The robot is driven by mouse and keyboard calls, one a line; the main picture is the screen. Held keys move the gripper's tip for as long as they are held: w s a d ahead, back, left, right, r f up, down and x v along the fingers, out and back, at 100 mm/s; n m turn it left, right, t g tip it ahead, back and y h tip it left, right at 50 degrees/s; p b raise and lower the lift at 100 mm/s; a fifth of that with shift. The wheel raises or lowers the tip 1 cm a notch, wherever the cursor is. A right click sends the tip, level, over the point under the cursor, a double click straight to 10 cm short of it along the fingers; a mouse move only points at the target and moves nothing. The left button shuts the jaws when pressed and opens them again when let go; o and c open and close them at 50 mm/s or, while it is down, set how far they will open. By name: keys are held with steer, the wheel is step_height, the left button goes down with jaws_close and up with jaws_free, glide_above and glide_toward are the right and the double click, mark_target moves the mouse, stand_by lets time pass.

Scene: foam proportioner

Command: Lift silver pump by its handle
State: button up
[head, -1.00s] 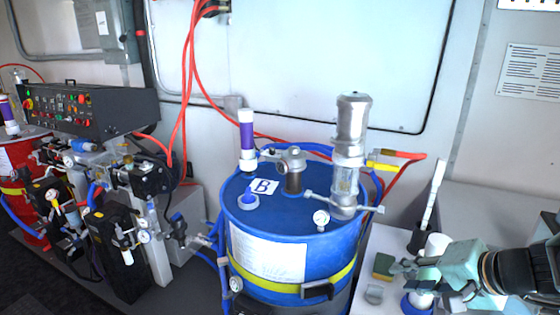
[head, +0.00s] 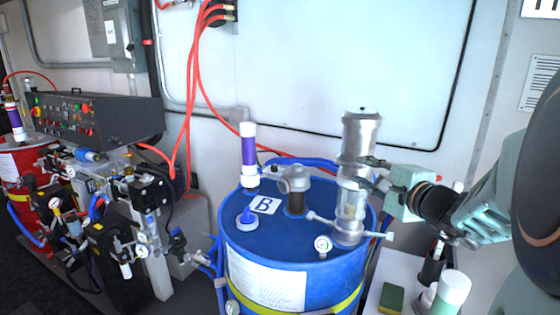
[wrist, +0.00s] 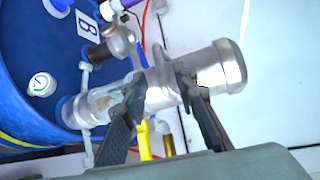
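The silver pump (head: 361,138) stands upright on the blue drum (head: 262,225), with a clear-looking section low on its body and a thin cross bar near its foot. My gripper (head: 373,176) has come in from the right at the pump's middle. In the wrist view the pump (wrist: 215,68) lies sideways across the picture. My two dark fingers (wrist: 160,76) are apart, one on each side of its middle collar, close to the metal. Whether they touch it is unclear. I cannot make out a distinct handle; parts behind the fingers are hidden.
A gauge (head: 322,243) sits in front.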

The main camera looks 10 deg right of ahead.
mark_target(351, 165)
steer(key=x, duration=0.6)
steer(key=shift+w+p, duration=0.25)
steer(key=shift+p, duration=0.15)
jaws_close()
